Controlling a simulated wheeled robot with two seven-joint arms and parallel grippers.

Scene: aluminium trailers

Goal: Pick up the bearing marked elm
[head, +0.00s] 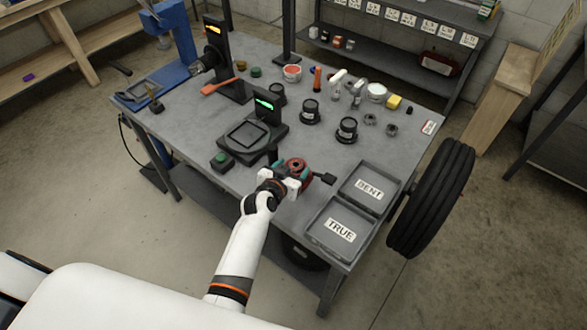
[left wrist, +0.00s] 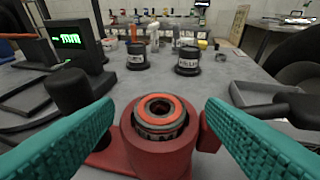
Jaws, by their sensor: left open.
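A bearing with an orange ring (left wrist: 158,108) sits in a red round holder (left wrist: 150,158) in the left wrist view. The holder also shows in the head view (head: 297,164). My left gripper (left wrist: 160,112) is open, its teal fingers on either side of the bearing and apart from it. In the head view my left gripper (head: 282,182) is at the table's front edge. Two black pots with white labels, one left (left wrist: 137,56) and one right (left wrist: 187,61), stand behind. I cannot read a mark elm anywhere. My right gripper is not in view.
Trays labelled BENT (head: 391,207) and TRUE (head: 318,246) lie at the table's right front. A black gauge with a green display (head: 265,104) stands left of the holder. Small parts crowd the back; a tyre (head: 432,198) is beside the table.

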